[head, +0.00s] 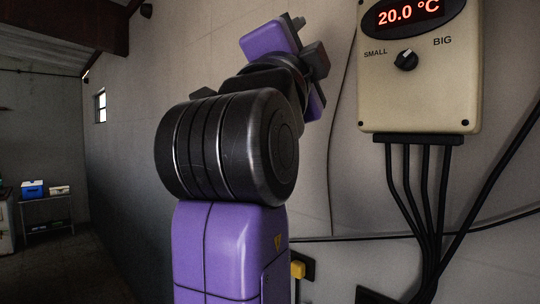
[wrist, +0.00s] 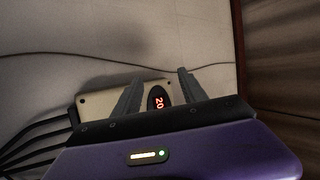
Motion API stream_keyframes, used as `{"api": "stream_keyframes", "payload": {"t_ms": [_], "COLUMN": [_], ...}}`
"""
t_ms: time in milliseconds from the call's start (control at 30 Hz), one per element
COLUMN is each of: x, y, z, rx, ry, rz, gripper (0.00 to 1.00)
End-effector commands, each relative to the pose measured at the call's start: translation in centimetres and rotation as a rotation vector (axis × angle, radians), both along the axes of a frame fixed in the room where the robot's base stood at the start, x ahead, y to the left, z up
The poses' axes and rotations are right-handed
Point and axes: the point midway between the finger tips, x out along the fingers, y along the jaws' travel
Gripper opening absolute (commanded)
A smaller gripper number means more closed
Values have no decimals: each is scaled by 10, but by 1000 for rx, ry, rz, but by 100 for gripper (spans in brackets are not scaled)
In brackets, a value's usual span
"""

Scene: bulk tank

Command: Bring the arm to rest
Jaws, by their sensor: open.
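My arm, purple and black, rises in the middle of the head view and is bent at a large black joint. My gripper (wrist: 158,92) shows in the wrist view with its two grey fingers apart and nothing between them that it holds. In the head view the arm's far end is up beside the control box, and the fingers are hard to make out there. The beige control box (head: 420,90) is on the wall to the right of the arm. It also shows in the wrist view (wrist: 95,103), partly hidden behind the gripper.
The box has a red display (head: 408,12) reading 20.0 °C and a black knob (head: 405,60) between SMALL and BIG. Black cables (head: 425,190) hang below it. A table (head: 46,206) with a blue-and-white box (head: 33,189) stands far left. The floor at left looks clear.

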Motion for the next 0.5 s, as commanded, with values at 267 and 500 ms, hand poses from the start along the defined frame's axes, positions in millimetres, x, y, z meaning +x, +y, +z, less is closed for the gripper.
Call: {"api": "stream_keyframes", "payload": {"t_ms": [267, 500], "x": [16, 3], "y": [35, 37], "z": [-124, -234], "rx": [-468, -757], "ry": [40, 61], "rz": [-38, -59], "gripper": [50, 50]}}
